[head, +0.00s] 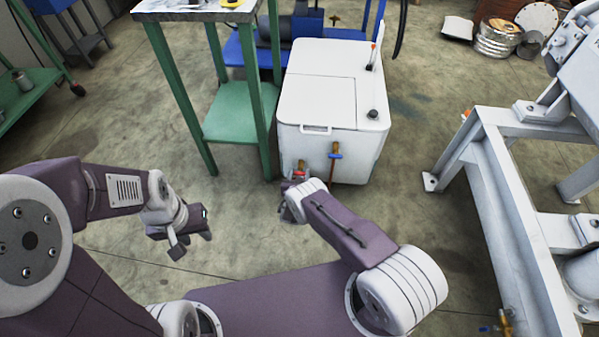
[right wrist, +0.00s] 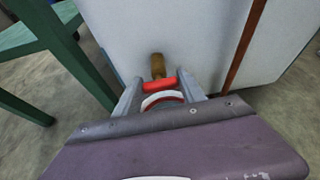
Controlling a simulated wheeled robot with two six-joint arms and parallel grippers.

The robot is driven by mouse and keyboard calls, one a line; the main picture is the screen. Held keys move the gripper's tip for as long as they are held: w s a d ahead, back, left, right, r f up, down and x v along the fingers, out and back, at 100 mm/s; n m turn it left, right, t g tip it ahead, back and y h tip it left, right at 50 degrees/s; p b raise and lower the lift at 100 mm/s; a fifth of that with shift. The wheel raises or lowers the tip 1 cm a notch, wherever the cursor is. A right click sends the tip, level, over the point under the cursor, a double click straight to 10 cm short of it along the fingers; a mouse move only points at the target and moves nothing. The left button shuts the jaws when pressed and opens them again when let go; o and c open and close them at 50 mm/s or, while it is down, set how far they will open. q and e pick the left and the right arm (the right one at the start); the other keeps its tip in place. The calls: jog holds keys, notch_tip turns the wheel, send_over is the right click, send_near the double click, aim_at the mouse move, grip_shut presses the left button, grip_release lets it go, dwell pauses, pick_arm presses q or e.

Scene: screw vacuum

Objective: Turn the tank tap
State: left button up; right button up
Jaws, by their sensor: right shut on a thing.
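The white tank (head: 330,95) stands on the floor ahead of me. On its front are a brass tap with a red handle (head: 300,173), low at the left, and a brass tap with a blue handle (head: 335,152) to its right. In the right wrist view the red handle (right wrist: 160,84) lies between the fingers of my right gripper (right wrist: 160,92), with the brass body (right wrist: 158,65) behind it. The right gripper is shut on the red handle; in the head view my wrist partly hides it. My left gripper (head: 191,246) hangs empty over the floor at left; its jaw gap is unclear.
A green-legged table (head: 240,110) stands close to the tank's left side. A white metal frame (head: 500,180) stands to the right, with floor between it and the tank. A green bench (head: 30,95) is at far left.

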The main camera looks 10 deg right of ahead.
jog(key=shift+m, duration=0.3)
dwell(0.4)
jog(key=o, duration=1.4)
jog(key=shift+c, duration=0.2)
jog(key=shift+s+r+p, duration=0.15)
jog(key=shift+p, duration=0.25)
jog(key=p+v, duration=0.5)
jog(key=v, duration=0.3)
jog(key=shift+s+p, duration=0.4)
